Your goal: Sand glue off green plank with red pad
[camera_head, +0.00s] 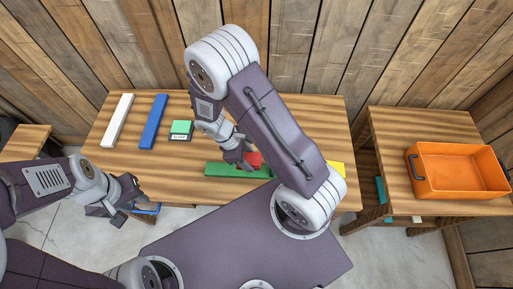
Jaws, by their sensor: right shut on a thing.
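The green plank (222,170) lies flat on the wooden table, near its front edge. My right gripper (245,163) is shut on the red pad (254,159), at or just above the plank's top; whether the pad touches it I cannot tell. The pad and the right part of the plank are partly hidden by my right arm. No glue can be made out on the plank at this size. My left gripper (128,208) is away from the planks, in front of the table's front-left edge, and looks empty; its fingers are too small to judge.
A white plank (117,120) and a blue plank (153,121) lie at the table's left. A green block (181,127) with a label stands beside them. A yellow thing (337,168) shows behind my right arm. An orange bin (456,188) sits on a side table at right.

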